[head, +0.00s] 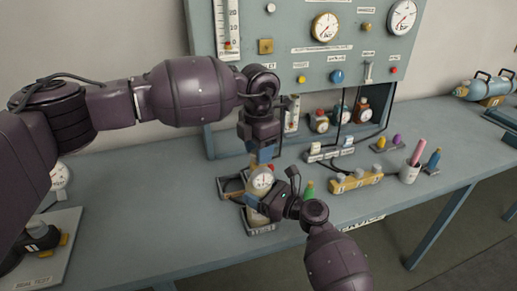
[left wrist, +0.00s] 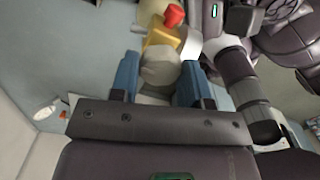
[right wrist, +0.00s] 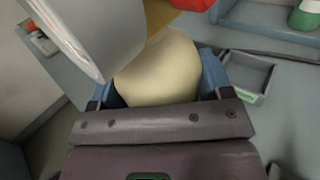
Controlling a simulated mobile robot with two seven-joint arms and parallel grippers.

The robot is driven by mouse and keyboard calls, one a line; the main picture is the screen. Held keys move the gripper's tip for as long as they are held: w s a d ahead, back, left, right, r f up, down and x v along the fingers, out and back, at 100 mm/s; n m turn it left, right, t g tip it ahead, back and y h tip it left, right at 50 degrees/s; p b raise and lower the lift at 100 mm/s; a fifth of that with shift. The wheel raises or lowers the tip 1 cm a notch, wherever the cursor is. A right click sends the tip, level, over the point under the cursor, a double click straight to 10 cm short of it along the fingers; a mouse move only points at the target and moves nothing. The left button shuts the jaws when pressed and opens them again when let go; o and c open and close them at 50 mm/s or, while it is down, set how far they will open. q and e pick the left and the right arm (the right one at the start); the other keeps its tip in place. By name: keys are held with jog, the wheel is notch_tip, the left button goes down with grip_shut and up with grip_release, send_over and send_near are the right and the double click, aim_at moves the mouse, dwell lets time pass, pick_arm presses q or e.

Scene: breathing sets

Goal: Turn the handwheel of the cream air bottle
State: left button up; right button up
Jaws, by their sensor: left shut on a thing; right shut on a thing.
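The cream air bottle (head: 256,217) stands upright in a dark tray slot near the front of the bench, with a round white gauge (head: 262,180) at its neck. My left gripper (head: 264,158) comes down from above and is shut on the grey handwheel (left wrist: 160,67) on top, which sits between its blue fingers in the left wrist view. My right gripper (head: 268,206) is shut around the cream body (right wrist: 165,70) from the side, below the gauge. The handwheel is mostly hidden in the head view.
A yellow block (head: 355,181) and a green-topped bottle (head: 309,190) stand right of the grippers. A white cup (head: 409,173) with a pink item is further right. A gauge panel (head: 300,52) rises behind. The bench's right part has free room.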

pick_arm(q)
jog(key=o, duration=0.9)
jog(key=shift+o, duration=0.2)
notch_tip(320, 180, up, 12)
pick_arm(e)
jog(key=o, duration=1.6)
jog(key=shift+d, duration=0.1)
